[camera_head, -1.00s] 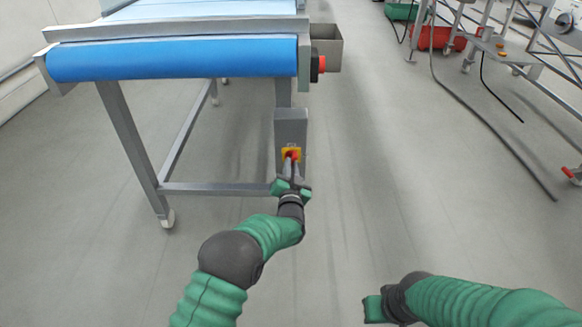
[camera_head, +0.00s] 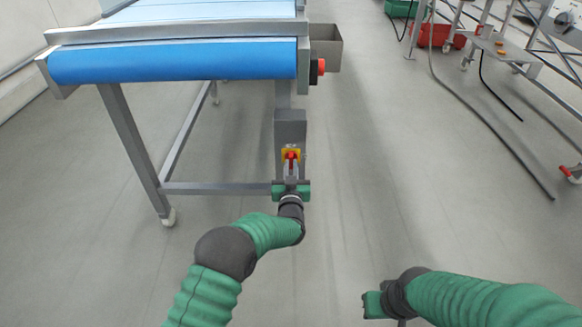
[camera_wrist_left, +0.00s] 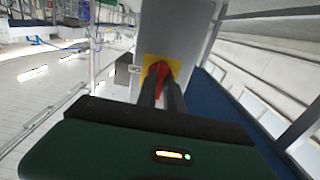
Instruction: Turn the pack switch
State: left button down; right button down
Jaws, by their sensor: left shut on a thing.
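The pack switch is a red handle (camera_head: 291,155) on a yellow plate (camera_head: 285,153), set in a grey box (camera_head: 291,127) on the leg of the conveyor. The red handle (camera_wrist_left: 158,74) also shows in the left wrist view, between the dark fingers. My left gripper (camera_head: 291,168) is shut on the red handle, in front of the box. In the head view the handle stands upright. My right gripper (camera_head: 368,304) is low at the right, away from the conveyor; its fingertips do not show clearly.
The conveyor with its blue belt (camera_head: 175,61) stands above and left of the switch. A red button (camera_head: 321,66) sits on its right end, beside a grey metal bin (camera_head: 327,46). The floor (camera_head: 390,180) to the right is clear up to a black cable (camera_head: 480,127) and wheeled frames.

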pick_arm(q)
jog(key=shift+s+d+f, duration=0.1)
jog(key=shift+d+f, duration=0.05)
jog(key=shift+f, duration=0.15)
jog(key=c, duration=1.5)
grip_release()
jog(key=shift+r, duration=0.1)
jog(key=shift+o, duration=0.2)
jog(key=shift+r, duration=0.1)
jog(key=shift+s, duration=0.1)
jog(key=s+p, duration=0.7)
jog(key=s, duration=0.9)
jog(key=shift+s+p, duration=0.3)
jog(key=shift+p, duration=0.1)
